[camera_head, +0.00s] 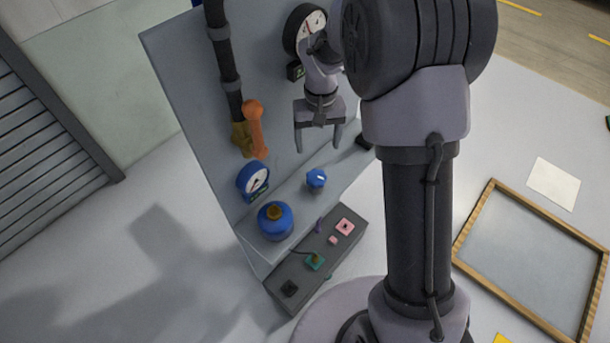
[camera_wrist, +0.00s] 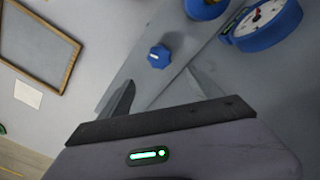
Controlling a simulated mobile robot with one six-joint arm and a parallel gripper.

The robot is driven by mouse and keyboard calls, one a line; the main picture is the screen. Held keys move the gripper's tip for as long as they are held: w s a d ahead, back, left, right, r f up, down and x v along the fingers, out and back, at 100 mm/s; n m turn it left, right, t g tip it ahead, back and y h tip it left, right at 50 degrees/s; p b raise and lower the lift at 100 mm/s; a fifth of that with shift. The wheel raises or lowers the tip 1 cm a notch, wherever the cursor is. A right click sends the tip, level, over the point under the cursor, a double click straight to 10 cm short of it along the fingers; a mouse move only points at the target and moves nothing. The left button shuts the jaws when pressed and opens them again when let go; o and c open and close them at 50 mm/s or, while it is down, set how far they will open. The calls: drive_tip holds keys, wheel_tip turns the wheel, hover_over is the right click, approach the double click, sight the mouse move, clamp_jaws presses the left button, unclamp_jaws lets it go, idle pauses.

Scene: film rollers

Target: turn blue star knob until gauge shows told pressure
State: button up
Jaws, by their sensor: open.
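The blue star knob (camera_head: 316,178) sits on the panel's ledge, with a white mark on its top. It also shows in the wrist view (camera_wrist: 159,56), ahead of and apart from my fingers. A blue-rimmed gauge (camera_head: 253,180) is on the upright panel left of the knob; it shows at the top right of the wrist view (camera_wrist: 262,22). Its needle is visible, but the numbers are too small to read. My gripper (camera_head: 318,146) is open and empty, above the knob with its fingers pointing down.
A round blue part with a brass top (camera_head: 275,220) stands left of the knob. An orange lever (camera_head: 254,128) and a dark pipe (camera_head: 225,65) are on the panel. A dark-rimmed gauge (camera_head: 305,27) is behind my wrist. A grey box (camera_head: 300,277) with several small controls stands in front.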

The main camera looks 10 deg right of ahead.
sight(316, 176)
wheel_tip(316, 176, down, 15)
drive_tip(key=b, duration=0.3)
drive_tip(key=shift+r+b, duration=0.1)
drive_tip(key=shift+b, duration=0.2)
drive_tip(key=shift+c, duration=0.4)
drive_tip(key=c, duration=1.3)
drive_tip(key=shift+m+b, duration=0.5)
drive_tip(key=shift+m, duration=1)
drive_tip(key=o, duration=1.4)
